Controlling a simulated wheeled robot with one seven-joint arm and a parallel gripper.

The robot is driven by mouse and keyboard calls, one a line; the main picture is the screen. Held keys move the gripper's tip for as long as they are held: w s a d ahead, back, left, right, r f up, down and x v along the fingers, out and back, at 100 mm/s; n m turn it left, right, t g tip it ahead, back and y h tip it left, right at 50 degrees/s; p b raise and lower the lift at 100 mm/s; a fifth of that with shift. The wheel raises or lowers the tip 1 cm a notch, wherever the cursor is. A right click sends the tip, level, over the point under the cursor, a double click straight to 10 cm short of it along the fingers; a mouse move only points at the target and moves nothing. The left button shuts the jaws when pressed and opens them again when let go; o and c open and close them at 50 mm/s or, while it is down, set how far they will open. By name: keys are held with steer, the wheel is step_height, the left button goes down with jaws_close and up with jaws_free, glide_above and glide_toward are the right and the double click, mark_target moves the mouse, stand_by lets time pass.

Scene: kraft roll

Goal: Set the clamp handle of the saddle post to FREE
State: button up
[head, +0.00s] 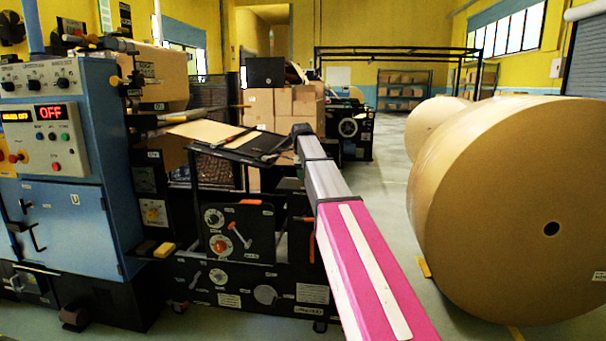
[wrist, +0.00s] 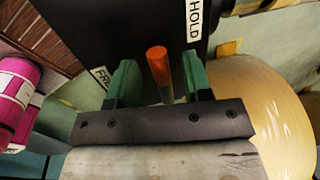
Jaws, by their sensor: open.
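In the wrist view, the clamp handle (wrist: 158,58) is a short rod with an orange-red end. It shows between the two green fingers of my gripper (wrist: 158,78), with a gap on each side. The fingers are apart and not closed on it. The handle's lower end is hidden behind my gripper's dark crossbar. A white HOLD label (wrist: 194,20) is on the dark post body (wrist: 135,25) above right. A partly covered label, seemingly FREE (wrist: 99,76), is at the left. In the head view my arm hides the gripper and handle.
A large kraft roll (head: 500,200) stands to the right of my arm. A blue control cabinet (head: 75,200) with an OFF display stands left. A black machine frame (head: 240,235) is beside my arm. Open floor (head: 385,185) lies between machine and roll.

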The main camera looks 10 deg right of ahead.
jaws_close()
steer(key=shift+s+n, duration=0.1)
steer(key=shift+n, duration=0.2)
steer(key=n, duration=0.3)
steer(key=shift+s+n+y, duration=0.4)
steer(key=n, duration=0.4)
steer(key=shift+s+d+y, duration=0.2)
steer(key=shift+s+y, duration=0.2)
steer(key=n, duration=0.5)
steer(key=shift+s+d+g+y, duration=0.3)
steer(key=shift+d, duration=0.05)
steer(key=shift+s+d+n+g, duration=0.15)
steer(key=shift+d+n, duration=0.1)
steer(key=shift+n, duration=0.85)
steer(key=shift+d+n+g, duration=0.15)
steer(key=shift+d+n, duration=0.05)
steer(key=shift+n, duration=0.9)
steer(key=shift+y, duration=0.3)
